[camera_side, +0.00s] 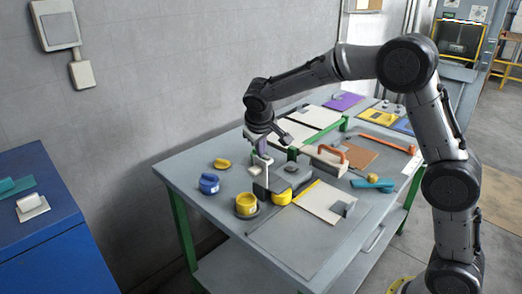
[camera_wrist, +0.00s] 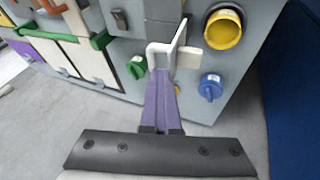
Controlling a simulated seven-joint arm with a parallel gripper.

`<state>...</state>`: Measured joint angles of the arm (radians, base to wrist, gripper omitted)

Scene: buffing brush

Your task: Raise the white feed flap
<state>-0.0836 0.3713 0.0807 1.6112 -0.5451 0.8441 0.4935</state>
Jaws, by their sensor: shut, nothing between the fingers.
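The white feed flap (camera_side: 259,164) shows in the side view as a thin white upright piece beside a dark grey block on the table. In the wrist view the flap (camera_wrist: 168,48) is a bent white plate with a small pale block at its right. My gripper (camera_side: 262,149) points down from above, right over the flap. In the wrist view its purple fingers (camera_wrist: 163,75) are together with nothing between them, and their tips overlap the flap's near end. I cannot tell whether they touch it. The fingers hide part of the flap's lower edge.
The grey wall is behind.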

